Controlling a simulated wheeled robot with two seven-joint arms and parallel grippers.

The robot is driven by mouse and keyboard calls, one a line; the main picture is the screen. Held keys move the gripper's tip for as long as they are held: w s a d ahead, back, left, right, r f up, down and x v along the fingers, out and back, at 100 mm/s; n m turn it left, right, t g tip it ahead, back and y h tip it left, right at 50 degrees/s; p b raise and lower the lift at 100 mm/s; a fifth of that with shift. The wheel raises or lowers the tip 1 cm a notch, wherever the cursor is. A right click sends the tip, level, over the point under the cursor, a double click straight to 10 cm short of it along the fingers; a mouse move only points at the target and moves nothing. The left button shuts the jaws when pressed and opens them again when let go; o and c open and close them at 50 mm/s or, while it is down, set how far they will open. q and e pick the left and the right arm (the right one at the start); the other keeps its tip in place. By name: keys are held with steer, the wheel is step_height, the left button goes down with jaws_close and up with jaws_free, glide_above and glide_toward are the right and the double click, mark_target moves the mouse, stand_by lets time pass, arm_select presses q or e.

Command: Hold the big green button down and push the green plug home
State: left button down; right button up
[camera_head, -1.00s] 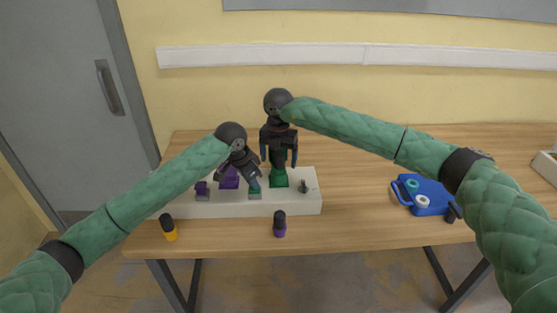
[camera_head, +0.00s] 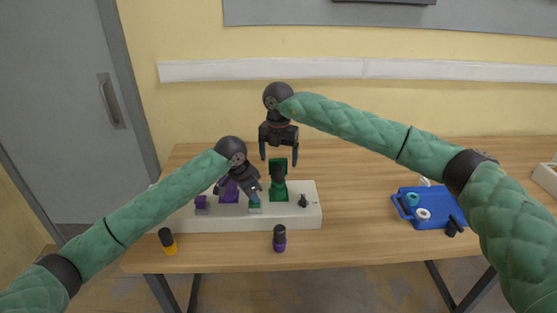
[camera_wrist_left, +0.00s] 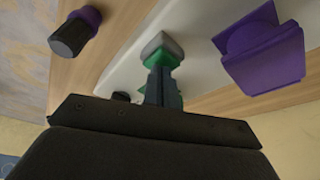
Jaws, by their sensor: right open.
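The long white box (camera_head: 235,222) stands on the table. Its green button (camera_head: 255,207) is under the tips of my left gripper (camera_head: 255,198). In the left wrist view the shut fingers (camera_wrist_left: 160,90) meet the green button (camera_wrist_left: 165,57) on its grey base; how far it is pressed I cannot tell. The green socket (camera_head: 278,195) stands just right of it, with the dark-topped green plug (camera_head: 279,175) upright in it; its depth is hard to tell.
A purple socket (camera_head: 229,193) and purple button (camera_head: 201,203) are on the box's left, a small dark switch (camera_head: 303,201) on its right. A yellow plug (camera_head: 167,241) and purple plug (camera_head: 279,239) stand in front. A blue tray (camera_head: 436,217) lies to the right.

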stand_by(0.3)
arm_select(q)
steer(key=shift+r+p, duration=0.45)
steer(key=shift+p, duration=0.2)
arm_select(e)
steer(key=shift+r, duration=0.5)
arm_select(q)
step_height(320, 180, up, 6)
steer(key=p, duration=0.5)
steer(key=shift+p, duration=0.35)
arm_select(e)
steer(key=shift+r, duration=2.9)
